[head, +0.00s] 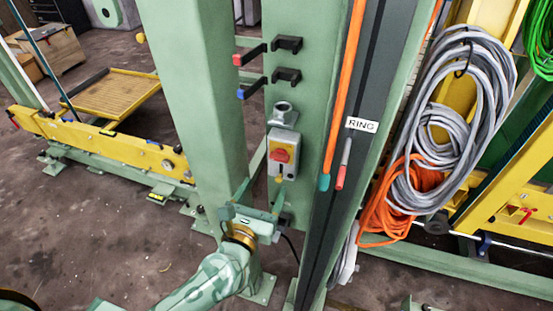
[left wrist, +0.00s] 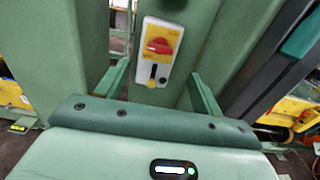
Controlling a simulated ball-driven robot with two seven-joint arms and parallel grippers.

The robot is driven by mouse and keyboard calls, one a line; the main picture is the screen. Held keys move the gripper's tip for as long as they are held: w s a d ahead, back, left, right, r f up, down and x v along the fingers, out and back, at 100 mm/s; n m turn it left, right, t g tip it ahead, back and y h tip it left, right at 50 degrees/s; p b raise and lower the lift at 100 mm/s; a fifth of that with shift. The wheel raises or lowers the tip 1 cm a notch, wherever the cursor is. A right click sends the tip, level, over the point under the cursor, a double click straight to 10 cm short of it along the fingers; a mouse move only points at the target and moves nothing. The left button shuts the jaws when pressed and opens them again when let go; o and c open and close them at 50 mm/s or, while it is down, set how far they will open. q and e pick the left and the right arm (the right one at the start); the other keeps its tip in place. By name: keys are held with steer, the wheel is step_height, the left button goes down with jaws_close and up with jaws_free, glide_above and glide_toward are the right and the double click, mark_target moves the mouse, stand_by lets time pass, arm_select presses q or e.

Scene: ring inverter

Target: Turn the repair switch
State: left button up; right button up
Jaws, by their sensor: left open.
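The repair switch (head: 281,154) is a red rotary knob on a yellow plate, on a light grey box fixed to a green post. In the left wrist view the switch (left wrist: 159,46) is straight ahead, between the fingers, its red handle lying roughly crosswise. A small black slot shows below the knob. My left gripper (head: 270,171) is open in front of the box, a little below the knob. In the left wrist view its two green fingers (left wrist: 160,72) stand apart on either side of the box's lower part, with nothing between them. My right gripper is not in view.
Black hooks (head: 287,44) with red and blue ends are above the box. A RING label (head: 361,125) and an orange pole (head: 344,85) are to the right. Grey cable coils (head: 455,90) hang farther right. A yellow frame (head: 100,135) is at left.

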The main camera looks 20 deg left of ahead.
mark_target(278, 159)
arm_select(q)
steer(key=w, duration=1)
steer(key=shift+w+d, duration=0.2)
steer(key=c, duration=1)
